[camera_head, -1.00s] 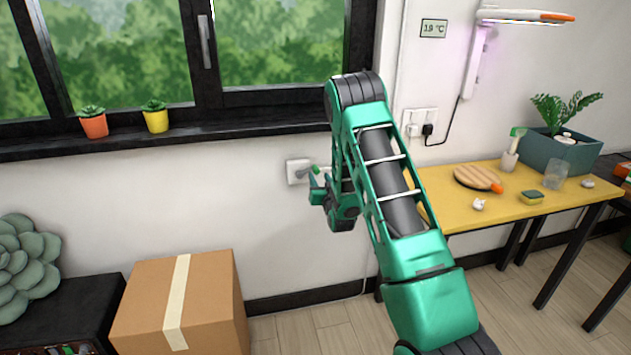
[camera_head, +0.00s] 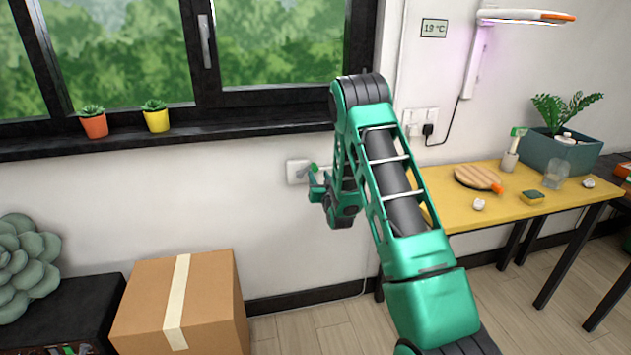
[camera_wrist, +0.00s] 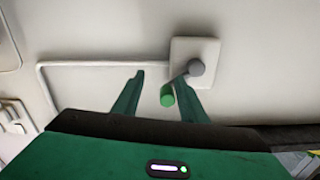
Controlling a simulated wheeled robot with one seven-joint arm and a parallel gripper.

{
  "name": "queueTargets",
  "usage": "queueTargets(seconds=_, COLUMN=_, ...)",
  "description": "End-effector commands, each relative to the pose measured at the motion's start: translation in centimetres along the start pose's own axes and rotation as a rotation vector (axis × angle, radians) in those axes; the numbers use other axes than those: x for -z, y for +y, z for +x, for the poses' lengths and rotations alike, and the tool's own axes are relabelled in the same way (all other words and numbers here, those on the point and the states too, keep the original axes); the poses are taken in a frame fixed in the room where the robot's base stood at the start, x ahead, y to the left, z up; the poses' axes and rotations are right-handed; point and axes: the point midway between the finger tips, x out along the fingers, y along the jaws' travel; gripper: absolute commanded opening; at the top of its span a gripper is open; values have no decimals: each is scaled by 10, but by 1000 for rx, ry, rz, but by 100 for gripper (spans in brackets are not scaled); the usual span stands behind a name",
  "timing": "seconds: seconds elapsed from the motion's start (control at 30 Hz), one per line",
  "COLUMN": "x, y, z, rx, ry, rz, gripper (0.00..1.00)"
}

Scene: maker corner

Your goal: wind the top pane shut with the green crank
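The crank sits on a white wall plate (camera_head: 297,171) below the window sill. In the wrist view its grey hub (camera_wrist: 195,68) is on the plate (camera_wrist: 207,50), and its green handle (camera_wrist: 167,97) points toward the camera. My gripper (camera_wrist: 160,76) is open, with one finger on each side of the green handle. The handle lies nearer the right finger; whether they touch is unclear. In the head view my gripper (camera_head: 318,188) is at the crank and partly covers it. The window (camera_head: 280,45) shows only its lower part; I cannot make out a top pane.
Two potted succulents, orange (camera_head: 94,124) and yellow (camera_head: 157,120), stand on the dark sill (camera_head: 240,131). A cardboard box (camera_head: 215,295) stands below. A yellow table (camera_head: 455,206) with small items is at right. A white conduit (camera_wrist: 95,64) runs from the plate along the wall.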

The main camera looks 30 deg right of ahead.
Motion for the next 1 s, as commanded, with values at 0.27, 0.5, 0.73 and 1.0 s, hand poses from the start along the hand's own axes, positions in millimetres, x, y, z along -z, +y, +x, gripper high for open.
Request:
queueTargets(seconds=0.27, x=0, y=0, z=0, rx=2, ry=-1, rz=0, gripper=39)
queueTargets(seconds=0.5, x=-1, y=-2, z=-23, rx=2, ry=-3, rz=1, gripper=39)
queueTargets(seconds=0.73, x=-2, y=-4, z=-65, rx=2, ry=-5, rz=-1, gripper=39)
queueTargets(seconds=1.0, x=-2, y=-4, z=-99, rx=2, ry=-3, rz=-1, gripper=39)
